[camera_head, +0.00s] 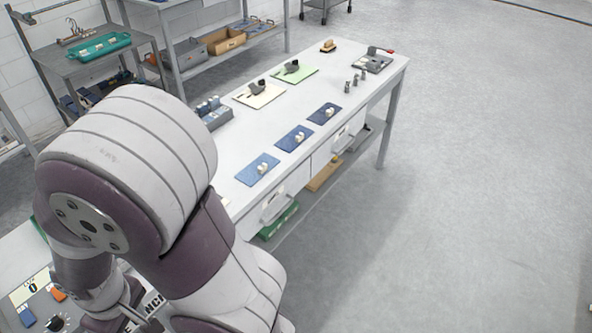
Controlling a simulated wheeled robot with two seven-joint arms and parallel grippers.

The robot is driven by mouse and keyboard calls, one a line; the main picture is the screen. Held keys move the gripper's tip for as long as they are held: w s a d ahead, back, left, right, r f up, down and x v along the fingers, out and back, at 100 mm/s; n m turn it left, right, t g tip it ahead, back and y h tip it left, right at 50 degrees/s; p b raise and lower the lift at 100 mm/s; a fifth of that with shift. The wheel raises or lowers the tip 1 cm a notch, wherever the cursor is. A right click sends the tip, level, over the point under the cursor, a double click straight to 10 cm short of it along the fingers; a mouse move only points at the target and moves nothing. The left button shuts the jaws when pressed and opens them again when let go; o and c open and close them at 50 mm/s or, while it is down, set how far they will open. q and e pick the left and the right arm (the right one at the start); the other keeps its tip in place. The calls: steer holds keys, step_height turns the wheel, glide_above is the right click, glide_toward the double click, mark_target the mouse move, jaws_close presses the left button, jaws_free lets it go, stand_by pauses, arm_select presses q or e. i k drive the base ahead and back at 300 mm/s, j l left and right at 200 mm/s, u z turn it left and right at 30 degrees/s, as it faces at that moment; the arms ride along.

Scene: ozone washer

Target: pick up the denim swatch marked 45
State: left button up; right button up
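Three blue denim swatches lie in a row along the near right part of the long white table. The nearest swatch (249,174) is medium blue, the middle swatch (288,143) is darker, and the far swatch (319,117) is darkest. Each carries a small pale object on top. No number can be read on any of them, so I cannot tell which is marked 45. One of my arms fills the lower left and hides part of the table. Neither gripper shows.
The white table (345,85) also holds a cream mat (270,98), a green mat (306,72), a grey block rack (216,118) and several small grey pieces. A machine panel (38,290) shows at lower left. The floor on the right (480,200) is clear.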

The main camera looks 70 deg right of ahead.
mark_target(257, 169)
steer(key=z, duration=2.3)
steer(key=u, duration=0.2)
steer(key=i+l+u, duration=0.3)
steer(key=i+l, duration=0.15)
steer(key=l, duration=0.15)
steer(key=i+l+u, duration=0.2)
steer(key=l, duration=0.15)
steer(key=i+l+u, duration=0.15)
steer(key=l, duration=0.2)
steer(key=i+l+u, duration=0.15)
steer(key=l, duration=0.2)
steer(key=i+l+u, duration=0.15)
steer(key=l, duration=0.25)
steer(key=i+l, duration=0.1)
steer(key=l, duration=0.25)
steer(key=i+l, duration=0.15)
steer(key=l, duration=0.2)
steer(key=i+l, duration=0.1)
steer(key=l, duration=0.25)
